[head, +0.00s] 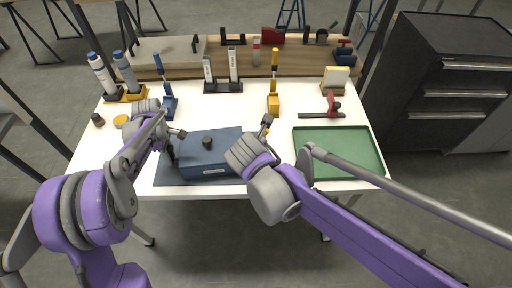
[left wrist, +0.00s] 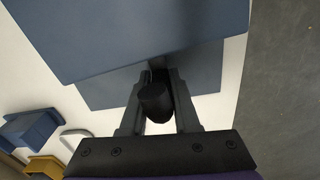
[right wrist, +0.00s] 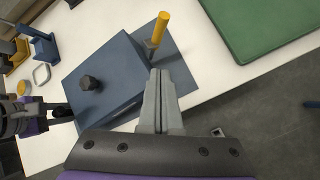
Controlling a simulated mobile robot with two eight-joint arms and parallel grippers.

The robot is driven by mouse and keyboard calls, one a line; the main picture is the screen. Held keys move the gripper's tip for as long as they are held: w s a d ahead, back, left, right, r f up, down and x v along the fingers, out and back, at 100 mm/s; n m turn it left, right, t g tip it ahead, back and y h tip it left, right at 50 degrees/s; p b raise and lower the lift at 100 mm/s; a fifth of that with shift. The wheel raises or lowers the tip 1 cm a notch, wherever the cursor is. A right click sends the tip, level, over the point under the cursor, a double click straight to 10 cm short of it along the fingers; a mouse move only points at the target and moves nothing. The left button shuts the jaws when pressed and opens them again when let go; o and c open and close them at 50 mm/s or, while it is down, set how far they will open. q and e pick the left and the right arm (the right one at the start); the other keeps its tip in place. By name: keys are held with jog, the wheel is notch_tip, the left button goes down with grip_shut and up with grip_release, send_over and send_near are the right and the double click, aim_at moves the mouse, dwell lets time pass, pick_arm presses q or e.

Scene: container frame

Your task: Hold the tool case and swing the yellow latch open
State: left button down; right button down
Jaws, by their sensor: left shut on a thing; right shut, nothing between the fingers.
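The blue tool case (head: 222,145) lies on a dark mat at the table's front, with a black knob (right wrist: 90,83) on top. My left gripper (head: 174,146) is at the case's left side. In the left wrist view its fingers (left wrist: 157,95) are shut on a black round grip (left wrist: 155,103) beside the case. The yellow latch (right wrist: 158,29) stands up at the case's right side; in the head view it is mostly hidden by my right gripper (head: 266,122). In the right wrist view the right fingers (right wrist: 162,72) are shut and empty, close to the latch's lower end; contact is unclear.
A green tray (head: 338,152) lies to the right of the case. Behind stand a yellow-handled tool (head: 274,85), a blue stand (head: 169,105) and a red clamp (head: 333,105).

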jog(key=shift+d+v, duration=0.15)
jog(key=shift+v, duration=0.8)
jog(key=shift+d+v, duration=0.15)
jog(key=shift+v, duration=0.85)
pick_arm(q)
jog(key=c, duration=0.6)
grip_release()
